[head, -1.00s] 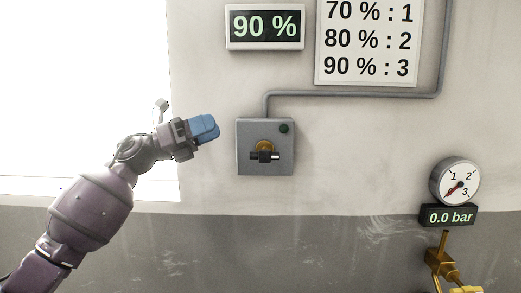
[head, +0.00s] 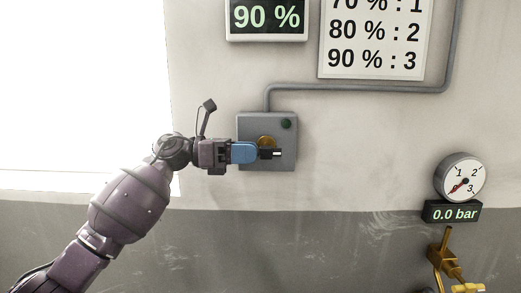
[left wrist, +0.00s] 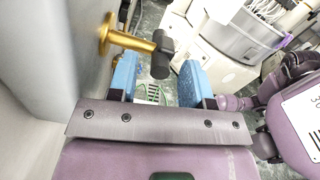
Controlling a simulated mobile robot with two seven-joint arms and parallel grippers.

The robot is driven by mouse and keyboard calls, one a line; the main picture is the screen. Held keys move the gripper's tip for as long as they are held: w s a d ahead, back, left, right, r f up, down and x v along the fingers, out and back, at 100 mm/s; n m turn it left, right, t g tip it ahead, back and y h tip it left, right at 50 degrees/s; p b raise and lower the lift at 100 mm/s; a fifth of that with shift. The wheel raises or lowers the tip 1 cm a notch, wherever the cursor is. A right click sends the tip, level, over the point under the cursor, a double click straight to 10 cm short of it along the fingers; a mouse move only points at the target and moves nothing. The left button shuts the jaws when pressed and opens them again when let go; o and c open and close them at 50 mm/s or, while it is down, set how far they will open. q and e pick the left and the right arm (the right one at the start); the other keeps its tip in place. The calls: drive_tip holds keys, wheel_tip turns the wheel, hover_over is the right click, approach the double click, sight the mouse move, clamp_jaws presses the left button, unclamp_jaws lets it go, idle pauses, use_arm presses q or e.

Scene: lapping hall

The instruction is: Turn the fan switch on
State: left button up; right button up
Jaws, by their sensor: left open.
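The fan switch is a grey wall box (head: 286,140) with a brass hub (head: 266,141), a dark handle (head: 270,154) lying level, and a dark green lamp (head: 286,124). In the left wrist view the brass stem (left wrist: 130,41) reaches out from the box to the dark handle (left wrist: 163,54). My left gripper (head: 256,153) is at the handle; its blue fingers hide part of it. In the left wrist view the gripper (left wrist: 158,76) is open, with the handle at the gap between the fingertips, nearer the left finger. I cannot tell whether they touch. My right gripper is out of view.
A display (head: 267,18) reads 90 %, beside a chart (head: 375,35) pairing percentages with numbers. A conduit (head: 350,87) runs above the box. At right are a gauge (head: 461,177), a 0.0 bar display (head: 453,213) and brass fittings (head: 446,257). The wall between is clear.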

sight(266, 152)
use_arm(q)
drive_tip(key=shift+d, duration=1.45)
clamp_jaws()
